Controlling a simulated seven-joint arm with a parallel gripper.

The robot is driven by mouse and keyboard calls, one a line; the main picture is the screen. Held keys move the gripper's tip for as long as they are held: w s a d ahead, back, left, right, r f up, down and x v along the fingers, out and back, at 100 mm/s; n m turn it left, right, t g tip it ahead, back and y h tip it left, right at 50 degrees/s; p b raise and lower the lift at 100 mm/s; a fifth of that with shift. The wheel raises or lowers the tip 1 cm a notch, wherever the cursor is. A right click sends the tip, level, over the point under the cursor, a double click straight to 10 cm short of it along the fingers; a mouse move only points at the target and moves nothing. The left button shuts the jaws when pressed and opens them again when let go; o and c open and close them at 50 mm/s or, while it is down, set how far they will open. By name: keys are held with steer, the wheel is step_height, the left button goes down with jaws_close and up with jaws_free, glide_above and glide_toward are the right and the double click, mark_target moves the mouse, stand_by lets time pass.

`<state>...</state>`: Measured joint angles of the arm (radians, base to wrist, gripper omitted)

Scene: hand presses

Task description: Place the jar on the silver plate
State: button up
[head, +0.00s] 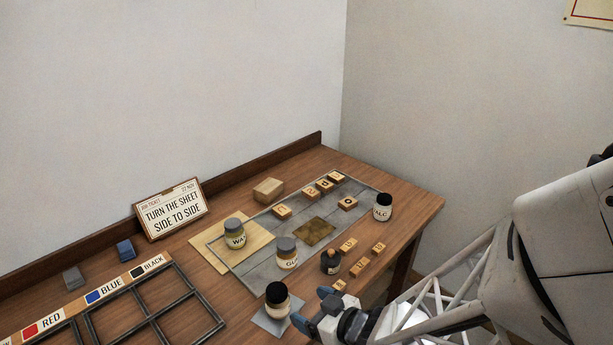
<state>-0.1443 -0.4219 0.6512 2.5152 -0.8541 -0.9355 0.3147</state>
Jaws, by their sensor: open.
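A jar (277,300) with a black lid and a pale body appears to stand upright on the silver plate (264,321), a small light-grey square at the table's front edge. My gripper (314,308) is open, with its blue-grey fingertips just right of this jar. It holds nothing, and a gap shows between the fingertips and the jar. Other jars are a grey-lidded one marked "WA" (235,235), a grey-lidded one marked "GU" (286,256) and a black-lidded one marked "ALC" (382,209). The jar's label beside my gripper is not readable.
A grey slab (262,268) holds letter blocks (282,212) and a brown square (314,230). A dark bottle (330,262) and loose blocks (361,264) lie near my arm. A black-framed tray (152,310) is at left. A ticket sign (171,209) stands behind.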

stand_by(0.6)
steer(key=w+d+r+m+h, duration=0.4)
steer(key=d+r+m+h, duration=0.2)
steer(key=d+r+h, duration=0.55)
steer(key=s+d+r+m+g, duration=0.4)
steer(key=s+r, duration=0.5)
steer(key=s, duration=0.3)
steer(key=d+g+y, duration=0.1)
steer(key=g, duration=0.1)
steer(key=shift+s+d+g, duration=0.15)
steer(key=shift+s+g, duration=0.1)
steer(key=shift+g, duration=0.05)
